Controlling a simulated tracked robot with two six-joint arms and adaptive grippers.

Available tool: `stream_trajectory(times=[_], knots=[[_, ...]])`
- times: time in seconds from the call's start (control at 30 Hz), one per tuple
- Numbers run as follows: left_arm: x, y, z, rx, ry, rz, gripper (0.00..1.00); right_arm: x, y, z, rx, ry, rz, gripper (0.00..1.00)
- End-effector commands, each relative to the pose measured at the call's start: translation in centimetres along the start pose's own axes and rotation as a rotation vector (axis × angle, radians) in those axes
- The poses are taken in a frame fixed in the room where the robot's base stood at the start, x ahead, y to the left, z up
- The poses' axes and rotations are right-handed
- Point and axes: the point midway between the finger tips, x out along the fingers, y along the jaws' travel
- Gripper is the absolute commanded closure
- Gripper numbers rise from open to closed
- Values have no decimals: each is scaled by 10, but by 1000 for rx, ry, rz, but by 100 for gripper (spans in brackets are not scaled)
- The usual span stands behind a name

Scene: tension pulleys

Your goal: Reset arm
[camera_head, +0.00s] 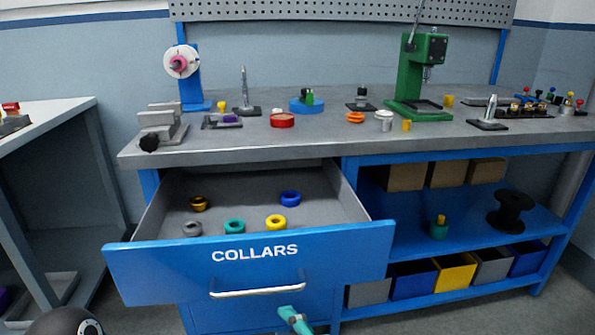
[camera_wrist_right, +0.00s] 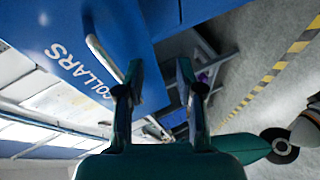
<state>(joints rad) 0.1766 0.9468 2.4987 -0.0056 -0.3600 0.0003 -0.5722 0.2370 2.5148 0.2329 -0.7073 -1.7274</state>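The blue drawer (camera_head: 180,275) labelled COLLARS is pulled open under the workbench, with a pale bar handle (camera_head: 255,292) on its front. My right gripper (camera_head: 291,318) shows as a teal tip at the bottom edge, low in front of the drawer. In the right wrist view my right gripper (camera_wrist_right: 160,68) has its two dark fingers apart with nothing held between them. The handle (camera_wrist_right: 103,58) passes beyond the left finger there; I cannot tell whether they touch. My left gripper is not in view.
Gold, grey, teal, yellow and blue collars lie in the drawer. The bench (camera_head: 330,135) carries a green press (camera_head: 408,80), a red dish (camera_head: 282,120) and small fixtures. A lower shelf (camera_head: 465,215) holds a black spool (camera_head: 510,209). Another table (camera_head: 45,120) stands left.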

Motion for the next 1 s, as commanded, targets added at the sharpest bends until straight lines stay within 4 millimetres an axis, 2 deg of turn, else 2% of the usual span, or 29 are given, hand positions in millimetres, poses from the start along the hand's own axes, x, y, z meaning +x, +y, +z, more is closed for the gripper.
stream_trajectory(times=[0.1,0.17,0.3,0.4,0.5,0.6,0.77,0.8,0.83,1.0], knots=[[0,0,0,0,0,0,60,19,-61,45,267,-95,-157,63],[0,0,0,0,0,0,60,24,-98,70,444,-164,-242,63],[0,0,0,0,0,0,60,17,-192,121,900,-379,-417,63],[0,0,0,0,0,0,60,1,-250,144,1193,-545,-500,63],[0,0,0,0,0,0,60,-18,-296,156,1435,-701,-553,63],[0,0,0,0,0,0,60,-37,-334,161,1639,-849,-586,63],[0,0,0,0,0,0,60,-68,-384,160,1924,-1087,-614,63],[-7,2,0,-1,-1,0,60,-75,-384,157,1969,-1127,-613,63],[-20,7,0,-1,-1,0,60,-77,-367,154,1957,-1112,-608,63],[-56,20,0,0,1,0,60,-88,-332,143,1951,-1107,-608,63]])
